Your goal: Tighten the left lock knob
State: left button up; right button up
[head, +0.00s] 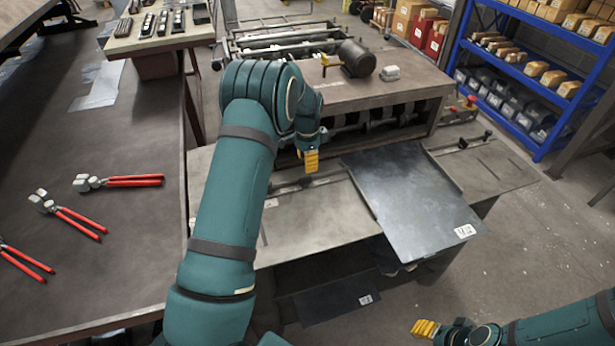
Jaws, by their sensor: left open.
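The left lock knob cannot be made out; my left arm and gripper cover much of the machine's left side. My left gripper (311,161) has yellow fingertips pointing down, open, just above the left part of the forming machine's bed (310,215), near a dark rail. On the right side of the bed, a small black knob (463,143) stands on the matching rail. My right gripper (425,328) is low at the bottom right, away from the machine; its finger gap is not clear.
A dark sheet metal panel (415,205) lies on the bed, overhanging the front edge. Another sheet (335,298) is below. A workbench (95,240) with red-handled pliers (135,181) stands at left. A blue shelf (530,70) stands at back right.

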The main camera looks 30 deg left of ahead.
aim_at(307, 177)
pick_arm(q)
notch_tip(307, 177, down, 7)
jog(key=shift+f, duration=0.15)
dwell(0.4)
grip_shut()
